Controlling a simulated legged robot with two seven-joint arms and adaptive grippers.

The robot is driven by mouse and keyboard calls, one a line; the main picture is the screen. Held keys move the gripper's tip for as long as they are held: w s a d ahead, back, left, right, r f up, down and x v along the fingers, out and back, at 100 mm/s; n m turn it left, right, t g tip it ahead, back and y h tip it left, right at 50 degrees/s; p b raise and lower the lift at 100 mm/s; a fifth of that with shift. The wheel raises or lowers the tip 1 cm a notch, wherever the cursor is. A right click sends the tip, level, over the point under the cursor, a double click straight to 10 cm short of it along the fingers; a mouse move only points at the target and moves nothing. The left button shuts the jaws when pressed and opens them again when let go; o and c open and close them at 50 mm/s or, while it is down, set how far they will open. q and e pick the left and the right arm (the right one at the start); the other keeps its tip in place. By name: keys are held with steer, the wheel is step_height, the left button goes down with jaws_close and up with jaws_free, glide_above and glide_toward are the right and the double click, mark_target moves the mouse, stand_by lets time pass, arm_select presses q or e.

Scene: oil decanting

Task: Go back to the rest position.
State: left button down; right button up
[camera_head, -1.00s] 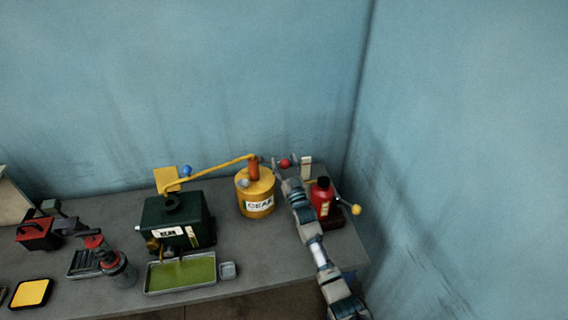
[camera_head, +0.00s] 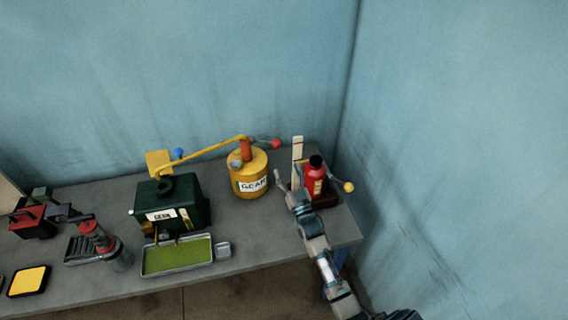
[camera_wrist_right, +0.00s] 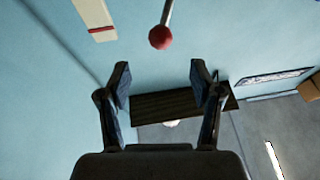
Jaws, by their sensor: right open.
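My right gripper (camera_head: 289,180) is open and empty in the head view. My left gripper is not in view.
A white strip (camera_head: 297,150) stands behind the bottle. A wall closes off the right.

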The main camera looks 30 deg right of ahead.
stand_by(0.5)
steer(key=s+a+f+n+g+y, duration=0.1)
steer(key=s+a+f+g, duration=0.4)
steer(key=f, duration=0.3)
steer(key=s+a+f+n+g+y, duration=0.2)
steer(key=s+a+f+g, duration=0.2)
steer(key=s+f, duration=0.35)
steer(key=s+a+f+g, duration=0.1)
steer(key=s+f+g, duration=0.15)
steer(key=s, duration=0.55)
steer(key=s+a+f+g, duration=0.2)
steer(key=s+g, duration=0.2)
steer(key=s, duration=0.5)
steer(key=s+a+f+g, duration=0.1)
steer(key=s+f+g, duration=0.25)
steer(key=s, duration=0.45)
step_height(320, 180, down, 26)
steer(key=g+b, duration=0.1)
steer(key=b, duration=0.1)
steer(key=s+d+f+g+b, duration=0.1)
steer(key=s+d+f, duration=0.2)
steer(key=s+f, duration=1.5)
steer(key=shift+s+f+n+h, duration=0.3)
steer(key=shift+s+f+n, duration=0.1)
steer(key=shift+s, duration=0.15)
